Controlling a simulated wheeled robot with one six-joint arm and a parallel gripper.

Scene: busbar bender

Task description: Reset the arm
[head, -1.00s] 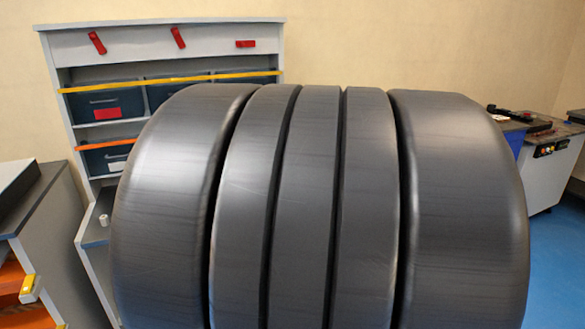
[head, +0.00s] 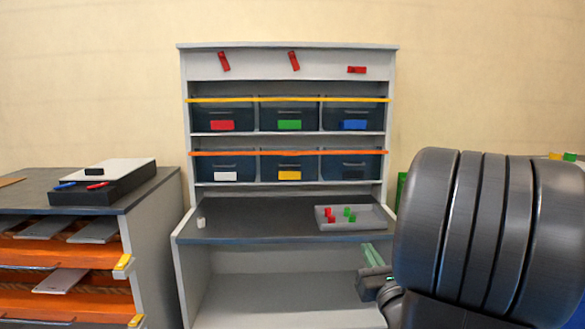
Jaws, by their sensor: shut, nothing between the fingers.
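The dark ribbed links of my arm fill the lower right of the head view, in front of the right end of a grey shelf bench (head: 290,62). What shows of my gripper (head: 372,256) is a small green-tipped end at the left of the arm, in front of the bench's lower right side. It looks shut and empty, and it touches nothing that I can make out. Part of it is hidden behind the arm.
Several labelled bins stand on two shelves. The worktop (head: 260,218) carries a grey tray (head: 375,224) with red and green pieces and a small white cylinder (head: 201,222). A cabinet (head: 150,240) with orange shelves stands at left.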

